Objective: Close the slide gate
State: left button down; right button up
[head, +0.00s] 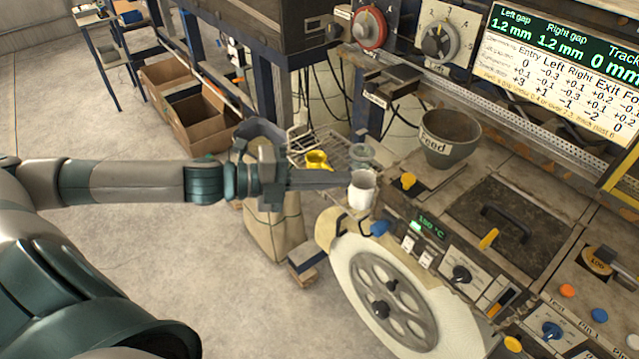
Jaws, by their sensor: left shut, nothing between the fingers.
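My left gripper (345,179) reaches in from the left, its fingers together and empty. Its tips are by a white cup (362,191), overlapping its left side in the picture; I cannot tell if they touch. A grey-green hopper marked "Feed" (448,142) stands on the machine to the right. A flat plate with a yellow knob (407,181) lies at the hopper's lower left, apart from my fingertips. This plate may be the slide gate; no readable label confirms it, and I cannot tell how far it is open. My right gripper is out of view.
A large white-rimmed spoked wheel (395,300) sits at the machine's front. A control panel (462,275) and a dark hatch with a handle (510,222) are to the right. A wire rack (335,150) holds a yellow cup (316,160). Cardboard boxes (200,120) stand behind.

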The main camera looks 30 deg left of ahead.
pick_arm(q)
jog(key=b+v, duration=0.1)
jog(key=v, duration=0.1)
jog(key=shift+s+a, duration=0.25)
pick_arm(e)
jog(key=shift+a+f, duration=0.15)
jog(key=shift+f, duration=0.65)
pick_arm(q)
jog(key=shift+s+r, duration=0.1)
jog(key=shift+r, duration=0.05)
jog(key=shift+a, duration=0.1)
